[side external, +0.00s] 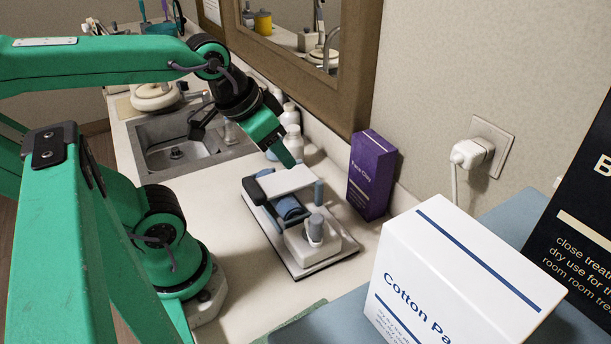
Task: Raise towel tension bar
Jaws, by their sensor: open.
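The towel device (341,252) stands on the counter, a low white and grey unit on a dark-edged base. A flat white bar or plate (284,183) lies across its top, with a blue roll (289,208) under it. I cannot tell for sure which part is the tension bar. A grey-blue post (318,190) stands at the right end of the plate, and a grey knob (315,228) is on the front. My gripper (285,158) is open, just above and behind the white plate, pointing down at it. From this side I cannot tell whether it touches the plate.
A purple box (372,174) stands close to the device's right, against the wall. White bottles (291,129) stand behind my gripper. A sink (178,148) is at the back left. A white cotton pad box (455,278) fills the front right. Counter left of the device is clear.

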